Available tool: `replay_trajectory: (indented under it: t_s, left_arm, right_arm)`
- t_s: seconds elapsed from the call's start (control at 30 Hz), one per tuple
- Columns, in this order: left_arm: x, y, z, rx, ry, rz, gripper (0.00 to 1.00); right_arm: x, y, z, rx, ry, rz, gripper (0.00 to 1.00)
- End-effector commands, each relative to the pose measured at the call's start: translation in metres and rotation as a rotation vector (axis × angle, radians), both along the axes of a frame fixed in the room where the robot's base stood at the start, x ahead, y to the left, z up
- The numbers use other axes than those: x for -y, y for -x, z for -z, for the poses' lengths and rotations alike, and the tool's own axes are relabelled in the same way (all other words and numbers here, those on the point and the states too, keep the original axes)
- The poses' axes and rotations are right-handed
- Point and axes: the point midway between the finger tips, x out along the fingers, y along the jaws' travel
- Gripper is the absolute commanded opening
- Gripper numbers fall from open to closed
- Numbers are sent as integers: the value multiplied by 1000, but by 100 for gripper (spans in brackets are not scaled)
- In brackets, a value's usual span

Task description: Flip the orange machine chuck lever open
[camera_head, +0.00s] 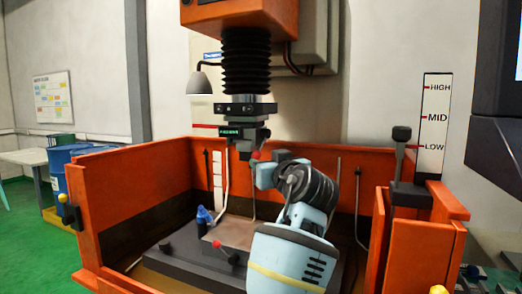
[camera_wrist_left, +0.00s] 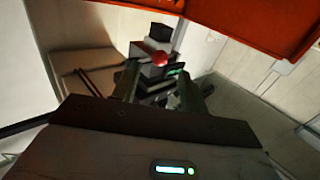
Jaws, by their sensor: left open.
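The machine chuck (camera_head: 240,135) hangs under the black bellows in the head view. A red ball knob (camera_head: 256,155), which looks like the end of the chuck lever, shows at its lower right. In the left wrist view the red knob (camera_wrist_left: 159,59) sits in front of the grey chuck block (camera_wrist_left: 153,70). My left gripper (camera_wrist_left: 158,78) is open, its dark fingers on either side, just below the knob in the picture. Whether they touch anything I cannot tell. In the head view my left wrist (camera_head: 266,175) is close to the chuck and hides the fingers. The lever's shaft is mostly hidden.
The orange tank walls (camera_head: 130,195) surround the work area. Inside, a dark table (camera_head: 195,265) carries another red-knobbed lever (camera_head: 217,244) and a blue nozzle (camera_head: 204,215). A level gauge (camera_head: 434,120) stands at the right. A grey lamp (camera_head: 200,82) hangs left of the bellows.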

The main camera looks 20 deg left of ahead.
Motion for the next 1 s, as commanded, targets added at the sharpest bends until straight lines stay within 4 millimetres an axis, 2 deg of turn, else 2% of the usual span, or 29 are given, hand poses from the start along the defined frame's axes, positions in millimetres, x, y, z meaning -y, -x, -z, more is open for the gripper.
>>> replay_trajectory:
  t_s: [0.27,0.7,1.0]
  left_arm:
    - [0,-1,0,1,8,-8,44]
    - [-38,-43,-2,2,5,-8,44]
    - [-50,-57,0,2,7,-6,44]
  right_arm:
    - [1,4,0,-8,0,5,36]
    - [2,-1,-6,6,2,4,36]
    - [2,-1,-6,7,2,4,36]
